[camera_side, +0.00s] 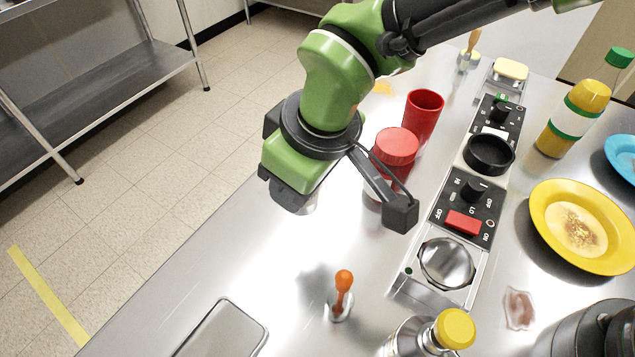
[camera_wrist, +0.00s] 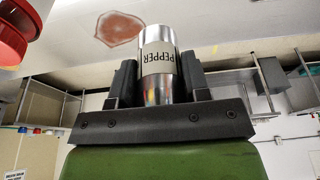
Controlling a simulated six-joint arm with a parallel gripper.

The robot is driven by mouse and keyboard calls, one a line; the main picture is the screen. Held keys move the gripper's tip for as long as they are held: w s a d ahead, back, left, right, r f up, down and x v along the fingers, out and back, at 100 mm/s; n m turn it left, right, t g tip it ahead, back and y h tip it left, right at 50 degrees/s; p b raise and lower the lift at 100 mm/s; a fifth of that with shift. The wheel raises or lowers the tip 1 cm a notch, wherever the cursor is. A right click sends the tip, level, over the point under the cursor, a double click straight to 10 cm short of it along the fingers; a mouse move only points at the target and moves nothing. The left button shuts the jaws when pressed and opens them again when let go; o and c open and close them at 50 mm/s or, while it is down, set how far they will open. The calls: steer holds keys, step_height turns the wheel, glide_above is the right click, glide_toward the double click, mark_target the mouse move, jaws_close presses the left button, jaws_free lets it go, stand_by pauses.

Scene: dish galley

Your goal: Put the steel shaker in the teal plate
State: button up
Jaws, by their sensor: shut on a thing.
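The steel shaker (camera_wrist: 158,65) is a shiny cylinder with a "PEPPER" label, upside down in the wrist view. My gripper (camera_wrist: 157,80) is shut on it, one black finger on each side. In the side view my gripper (camera_side: 290,192) is over the left part of the steel counter, left of the red-lidded jar; it hides nearly all of the shaker there. A blue to teal plate (camera_side: 622,155) is cut off by the right edge of the side view, far from my gripper. I see no other plate of that colour.
A yellow plate (camera_side: 545,215) with crumbs, a mustard bottle (camera_side: 572,120), a control strip (camera_side: 465,200), a red-lidded jar (camera_side: 396,147) and a red cup (camera_side: 424,112) stand on the counter. An orange-handled tool (camera_side: 343,285), a yellow-capped bottle (camera_side: 453,329) and a tray (camera_side: 225,332) are nearer the front.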

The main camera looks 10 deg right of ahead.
step_height(320, 180, up, 20)
steer(key=w+d+m+h, duration=0.1)
steer(key=w+d+m, duration=0.3)
steer(key=w+d, duration=0.9)
steer(key=w+d+m+h, duration=0.15)
steer(key=d+m, duration=0.25)
steer(key=d, duration=1.7)
steer(key=s+d+m, duration=0.2)
steer(key=d, duration=0.7)
steer(key=s+d+m, duration=0.2)
steer(key=d, duration=0.7)
steer(key=s+d+m+h, duration=0.2)
steer(key=s+d+m, duration=0.2)
steer(key=s+d, duration=0.95)
steer(key=shift+y, duration=0.25)
steer(key=s+a+x, duration=0.1)
steer(key=x, duration=0.8)
steer(key=s+a+x, duration=0.1)
steer(key=x, duration=0.8)
steer(key=s+a+f+x, duration=0.1)
steer(key=x, duration=0.8)
steer(key=shift+s+a+f, duration=0.1)
steer(key=shift+s+f, duration=0.15)
steer(key=shift+f, duration=0.15)
